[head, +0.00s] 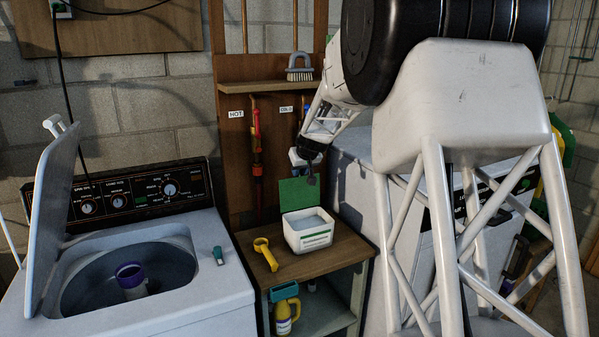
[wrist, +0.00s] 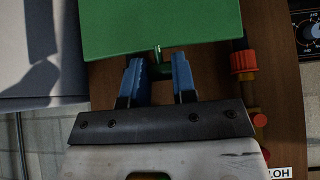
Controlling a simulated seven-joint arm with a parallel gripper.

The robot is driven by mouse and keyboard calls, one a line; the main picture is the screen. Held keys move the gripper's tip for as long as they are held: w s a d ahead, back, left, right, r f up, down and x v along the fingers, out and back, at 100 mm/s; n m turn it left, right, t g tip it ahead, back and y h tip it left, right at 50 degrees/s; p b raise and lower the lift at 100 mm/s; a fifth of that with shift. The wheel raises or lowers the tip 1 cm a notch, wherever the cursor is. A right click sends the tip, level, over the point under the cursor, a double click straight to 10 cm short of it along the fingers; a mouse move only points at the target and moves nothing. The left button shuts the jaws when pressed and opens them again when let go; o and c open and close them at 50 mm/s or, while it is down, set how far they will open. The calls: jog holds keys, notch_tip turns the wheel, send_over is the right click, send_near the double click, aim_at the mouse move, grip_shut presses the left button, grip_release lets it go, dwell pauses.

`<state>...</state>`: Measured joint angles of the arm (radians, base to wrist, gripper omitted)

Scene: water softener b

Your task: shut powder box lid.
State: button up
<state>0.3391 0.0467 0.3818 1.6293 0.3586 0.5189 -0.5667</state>
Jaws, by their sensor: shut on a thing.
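The powder box (head: 308,240) is a white tub with a green-and-white label, standing on the wooden stand. Its top is open and pale powder shows inside. Its green lid (head: 298,194) stands upright at the back edge of the box. In the wrist view the lid (wrist: 160,28) fills the top middle. A small green tab (wrist: 158,68) on its edge lies between the blue fingers of my gripper (wrist: 159,76), which are shut on it. In the head view my gripper (head: 312,172) is at the lid's upper right, its fingers small and dark.
A yellow scoop (head: 265,253) lies left of the box on the stand (head: 330,257). An open washing machine (head: 150,290) stands at left, with a teal item (head: 218,254) on its edge. Pipes with a red valve (head: 257,140) run behind. A white appliance (head: 350,190) stands at right.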

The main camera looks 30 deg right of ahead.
jog(key=shift+s+r, duration=0.1)
jog(key=shift+s, duration=0.8)
jog(key=shift+s, duration=0.15)
jog(key=s, duration=0.4)
jog(key=shift+a+f, duration=0.1)
jog(key=shift+f, duration=0.15)
jog(key=s, duration=0.1)
jog(key=s+f, duration=0.1)
jog(key=s, duration=0.1)
jog(key=shift+s+f, duration=0.35)
jog(key=shift+s, duration=0.05)
dwell(0.5)
jog(key=shift+s, duration=0.1)
